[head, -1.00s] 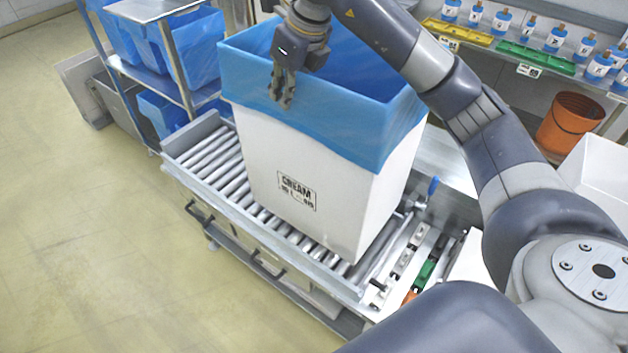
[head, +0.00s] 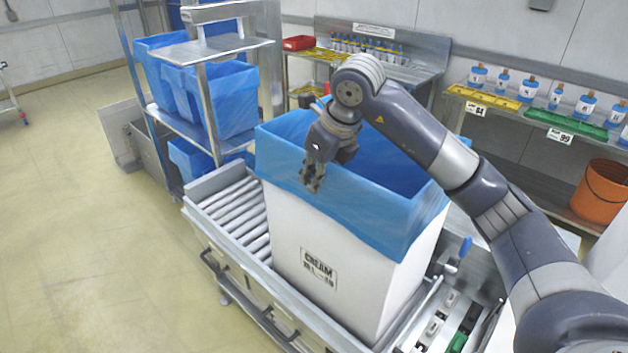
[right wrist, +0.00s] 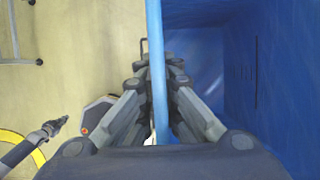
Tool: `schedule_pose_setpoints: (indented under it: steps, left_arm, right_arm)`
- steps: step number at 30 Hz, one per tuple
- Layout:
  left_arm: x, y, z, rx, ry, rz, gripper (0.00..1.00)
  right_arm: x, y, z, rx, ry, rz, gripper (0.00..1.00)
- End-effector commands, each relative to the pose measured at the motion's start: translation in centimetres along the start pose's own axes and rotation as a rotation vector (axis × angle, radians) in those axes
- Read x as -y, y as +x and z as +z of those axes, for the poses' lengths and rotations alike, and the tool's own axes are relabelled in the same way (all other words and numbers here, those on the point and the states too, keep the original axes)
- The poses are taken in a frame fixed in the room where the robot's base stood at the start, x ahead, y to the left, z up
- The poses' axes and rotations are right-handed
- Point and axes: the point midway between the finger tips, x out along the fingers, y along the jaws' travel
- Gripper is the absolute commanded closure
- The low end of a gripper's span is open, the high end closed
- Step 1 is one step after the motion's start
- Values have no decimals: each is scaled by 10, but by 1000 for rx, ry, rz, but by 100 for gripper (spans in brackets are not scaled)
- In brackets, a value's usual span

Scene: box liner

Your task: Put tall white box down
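The tall white box (head: 335,265) with a blue liner folded over its rim stands upright on a roller conveyor (head: 236,210); its front reads CREAM. I cannot tell if its whole base touches the rollers. My right gripper (head: 312,184) is at the box's near top edge, pointing down. In the right wrist view the blue-covered wall (right wrist: 156,60) runs between the fingers of my right gripper (right wrist: 157,72), which close on it from both sides. A small dark gripper, seemingly my left (right wrist: 52,127), shows low at the left there; its finger opening is unclear.
A shelf rack with blue-lined boxes (head: 222,95) stands behind left. A bench with labelled bottles, a yellow tray (head: 484,97) and a green tray (head: 565,125) is at the right, with an orange bucket (head: 600,190) below.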

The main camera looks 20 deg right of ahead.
Motion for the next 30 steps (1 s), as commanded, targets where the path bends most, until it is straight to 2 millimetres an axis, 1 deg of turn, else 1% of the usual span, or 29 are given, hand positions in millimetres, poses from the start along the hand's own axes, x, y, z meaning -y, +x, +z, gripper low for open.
schedule_pose_setpoints:
  steps: [4, 5, 6, 7, 8, 16, 20, 23, 26, 30]
  left_arm:
    - [0, 0, 1, 2, 0, 0, 100]
    - [0, 1, 1, 2, 0, 0, 100]
    - [0, 0, 2, 3, 0, 0, 100]
    - [0, 0, 2, 3, 0, 1, 100]
    - [0, 0, 2, 4, 0, 1, 100]
    - [-1, 0, 6, 10, 0, 1, 100]
    - [-1, 1, 6, 10, 0, 2, 100]
    - [-2, 5, 7, 10, 0, 2, 100]
    - [-2, 11, 7, 10, 0, 2, 100]
    - [-2, 18, 8, 9, 0, 3, 100]
  right_arm:
    - [0, -1, 1, 3, -1, -2, 100]
    - [0, 1, 0, -1, 0, 0, 94]
    - [0, 0, 0, -1, 0, 0, 85]
    - [0, 0, 0, -1, 0, 0, 78]
    - [0, 0, 0, -1, 0, 0, 75]
    - [0, 0, 0, -1, 0, 0, 75]
    - [0, -3, 0, 1, 0, -1, 75]
    - [1, -15, 1, 3, 0, -2, 75]
    - [1, -33, 0, 5, 0, -3, 75]
    - [1, -64, 0, 6, -1, -3, 75]
